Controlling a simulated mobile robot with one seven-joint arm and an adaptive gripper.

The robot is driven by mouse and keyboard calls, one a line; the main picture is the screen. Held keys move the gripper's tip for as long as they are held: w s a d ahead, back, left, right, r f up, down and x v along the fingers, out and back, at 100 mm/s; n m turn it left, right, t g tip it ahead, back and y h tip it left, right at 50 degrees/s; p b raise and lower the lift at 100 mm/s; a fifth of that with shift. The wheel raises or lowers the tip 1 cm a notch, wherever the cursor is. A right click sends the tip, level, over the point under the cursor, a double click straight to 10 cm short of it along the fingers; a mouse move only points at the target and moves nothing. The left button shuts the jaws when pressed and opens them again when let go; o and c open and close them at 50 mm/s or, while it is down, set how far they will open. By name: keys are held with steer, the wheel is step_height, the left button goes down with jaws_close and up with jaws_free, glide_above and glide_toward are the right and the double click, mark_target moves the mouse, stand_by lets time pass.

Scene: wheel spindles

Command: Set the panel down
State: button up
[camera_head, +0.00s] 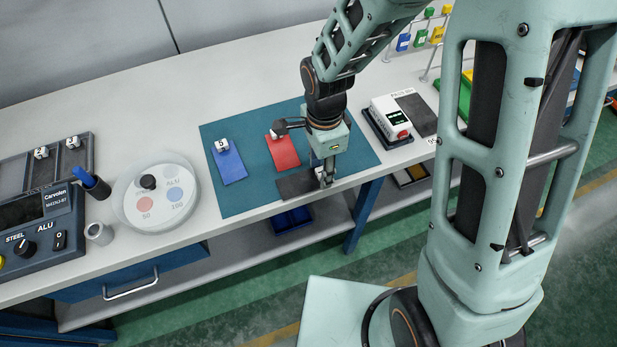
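A dark grey panel (295,187) is at the front edge of the teal mat (240,203), low over it or touching it; I cannot tell which. My gripper (325,178) points down at the panel's right end, with its fingers closed on that end. The contact itself is small and partly hidden. A red panel (285,154) with a white block on it lies behind, partly covered by my wrist. A blue panel (229,166) with a white numbered block (222,144) lies on the mat to the left.
A round dial plate (128,205), a grey cup (99,234) and a control box (38,228) stand on the bench to the left. A white device with a red button (391,117) stands right of the mat. A blue bin (292,221) sits on the shelf below.

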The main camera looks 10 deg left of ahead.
jaws_close()
steer(key=shift+r, duration=0.2)
